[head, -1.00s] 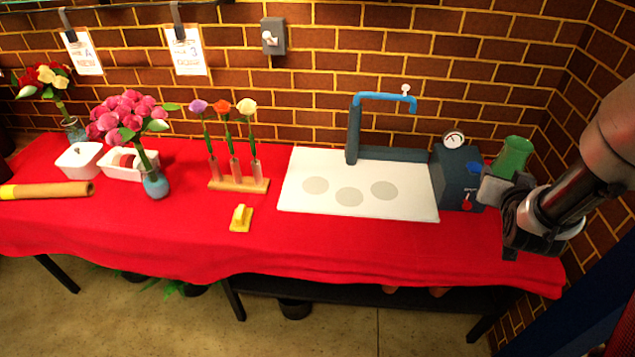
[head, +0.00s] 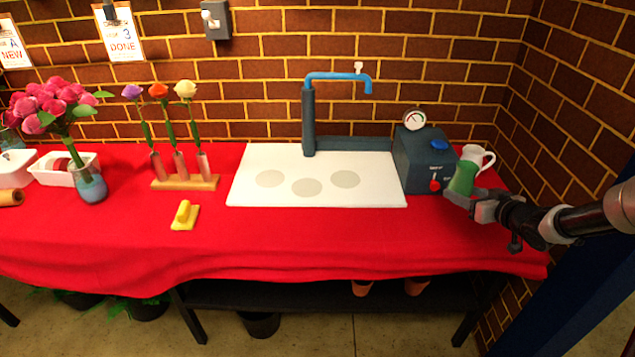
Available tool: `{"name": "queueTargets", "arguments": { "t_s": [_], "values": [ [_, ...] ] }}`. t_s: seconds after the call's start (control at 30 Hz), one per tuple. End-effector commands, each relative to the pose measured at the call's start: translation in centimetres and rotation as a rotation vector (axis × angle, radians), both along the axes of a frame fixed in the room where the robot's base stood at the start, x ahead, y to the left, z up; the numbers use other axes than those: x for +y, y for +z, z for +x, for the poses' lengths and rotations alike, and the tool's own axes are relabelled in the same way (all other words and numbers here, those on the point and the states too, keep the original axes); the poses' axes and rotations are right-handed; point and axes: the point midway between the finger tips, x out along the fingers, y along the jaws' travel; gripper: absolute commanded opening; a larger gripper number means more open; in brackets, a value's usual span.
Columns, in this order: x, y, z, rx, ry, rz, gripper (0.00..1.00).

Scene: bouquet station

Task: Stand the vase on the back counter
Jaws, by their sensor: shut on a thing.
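A blue glass vase (head: 92,187) with pink flowers (head: 45,108) stands upright on the red-covered counter (head: 300,235) at the left. My gripper (head: 470,203) is at the counter's right end, far from this vase. It is shut on a green and white jug (head: 464,178) with a white handle. The jug is nearly upright beside the dark box; I cannot tell whether its base touches the counter. The fingers partly hide its lower side.
A dark box with a gauge (head: 425,160) stands left of the jug, by a white board (head: 315,185) and blue tap (head: 338,78). A wooden rack (head: 185,182) holds three flowers in tubes. A yellow object (head: 184,214) lies near. The front middle cloth is clear.

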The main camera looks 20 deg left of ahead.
Motion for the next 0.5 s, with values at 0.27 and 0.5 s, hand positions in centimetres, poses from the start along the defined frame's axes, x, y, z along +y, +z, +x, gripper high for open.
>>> {"name": "queueTargets", "arguments": {
  "t_s": [0.27,0.5],
  "values": [
    [0.0,-1.2,0.1,-0.002,0.002,0.001,0.14],
    [0.0,-5.3,0.1,-0.002,0.002,0.001,0.14]
  ]
}}
